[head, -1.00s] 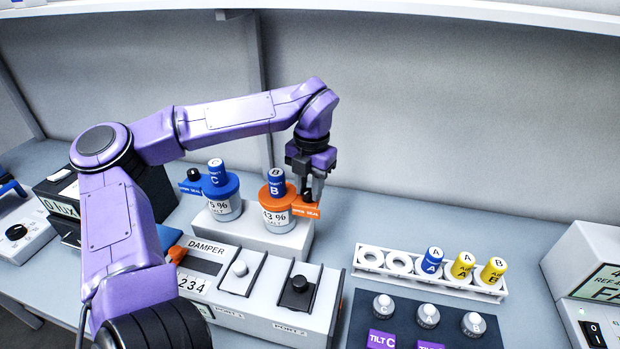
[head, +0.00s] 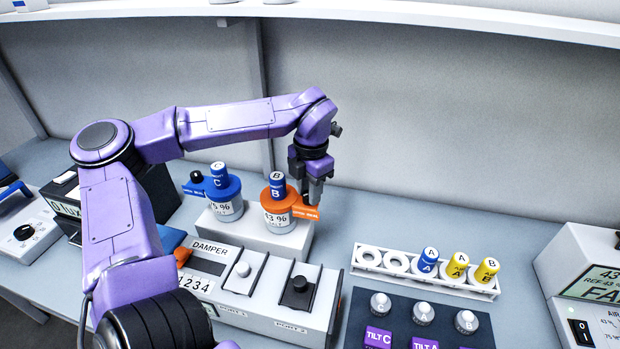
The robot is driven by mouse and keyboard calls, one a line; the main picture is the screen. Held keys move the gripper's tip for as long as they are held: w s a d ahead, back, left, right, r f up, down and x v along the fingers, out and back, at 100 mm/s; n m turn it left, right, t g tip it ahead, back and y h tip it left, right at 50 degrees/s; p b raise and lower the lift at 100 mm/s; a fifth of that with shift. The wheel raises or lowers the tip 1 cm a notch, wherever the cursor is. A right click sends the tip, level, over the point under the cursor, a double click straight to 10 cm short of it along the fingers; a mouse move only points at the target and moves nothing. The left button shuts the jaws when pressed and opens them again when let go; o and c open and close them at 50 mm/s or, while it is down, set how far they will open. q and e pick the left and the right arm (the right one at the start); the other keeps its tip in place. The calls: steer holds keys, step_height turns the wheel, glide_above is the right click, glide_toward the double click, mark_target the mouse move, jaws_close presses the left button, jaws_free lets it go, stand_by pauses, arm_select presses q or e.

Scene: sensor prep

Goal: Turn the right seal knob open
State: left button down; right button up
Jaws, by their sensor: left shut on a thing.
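The right jar (head: 280,220), marked 43 %, has an orange lid (head: 272,206) with a blue vial marked B (head: 277,185) upright in it. An orange seal tab (head: 306,213) sticks out to the right of the lid. My left gripper (head: 314,198) points down over this tab and is shut on the right seal knob, which its fingers hide. The left jar (head: 227,211) has a blue lid, a blue vial C and a black seal knob (head: 196,177) on its left tab. My right gripper is not in view.
Both jars stand on a white block (head: 255,239). To the right is a white rack (head: 430,277) with blue and yellow vials, behind a dark tilt panel (head: 395,312). The counter behind the rack is clear.

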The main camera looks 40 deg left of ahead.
arm_select(q)
steer(key=shift+w+r, duration=0.1)
steer(key=c, duration=0.8)
jaws_free()
steer(key=shift+d+r+b, duration=0.15)
steer(key=shift+r+b, duration=0.8)
steer(key=shift+r, duration=4.25)
